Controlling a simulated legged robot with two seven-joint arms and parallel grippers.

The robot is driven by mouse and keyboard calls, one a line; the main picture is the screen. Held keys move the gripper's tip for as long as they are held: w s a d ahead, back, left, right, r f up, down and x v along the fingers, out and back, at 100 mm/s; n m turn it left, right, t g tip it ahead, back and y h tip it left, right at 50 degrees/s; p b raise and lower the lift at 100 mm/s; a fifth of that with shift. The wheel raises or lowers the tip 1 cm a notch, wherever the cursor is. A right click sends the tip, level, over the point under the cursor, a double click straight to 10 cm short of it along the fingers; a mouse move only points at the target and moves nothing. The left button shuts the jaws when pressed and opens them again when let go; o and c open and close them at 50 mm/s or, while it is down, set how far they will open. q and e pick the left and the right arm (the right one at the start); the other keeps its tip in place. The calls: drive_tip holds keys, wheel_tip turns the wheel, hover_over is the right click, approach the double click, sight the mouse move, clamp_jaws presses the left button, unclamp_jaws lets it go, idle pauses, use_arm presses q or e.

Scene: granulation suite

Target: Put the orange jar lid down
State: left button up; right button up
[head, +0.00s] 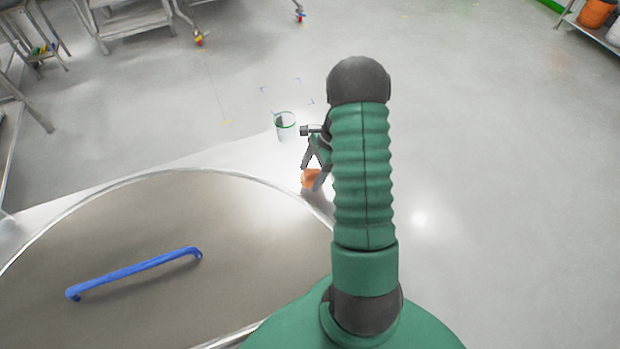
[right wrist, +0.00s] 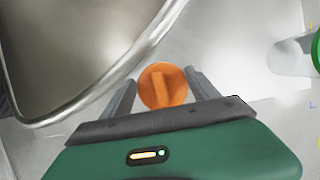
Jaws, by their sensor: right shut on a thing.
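The orange jar lid (head: 311,178) is a small round disc with a raised bar across its top, seen clearly in the right wrist view (right wrist: 162,87). My right gripper (right wrist: 161,82) is shut on it, with one finger on each side. In the head view the right gripper (head: 312,170) is partly hidden behind my own arm. The lid is over the white surface beside the large steel vessel; I cannot tell whether it touches that surface. My left gripper is not in view.
A clear jar with a green rim (head: 285,124) stands near the white table's far edge (head: 240,147). A large round steel lid (head: 200,220) with a blue handle (head: 135,272) fills the left foreground. Some white surface around the orange lid is clear.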

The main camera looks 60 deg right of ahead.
sight(311, 178)
drive_tip(key=shift+s+x, duration=0.2)
drive_tip(key=shift+x, duration=0.6)
drive_tip(key=shift+s+x, duration=0.15)
drive_tip(key=shift+x, duration=0.65)
drive_tip(key=o, duration=1.3)
drive_tip(key=shift+d+f, duration=0.2)
drive_tip(key=shift+d, duration=0.05)
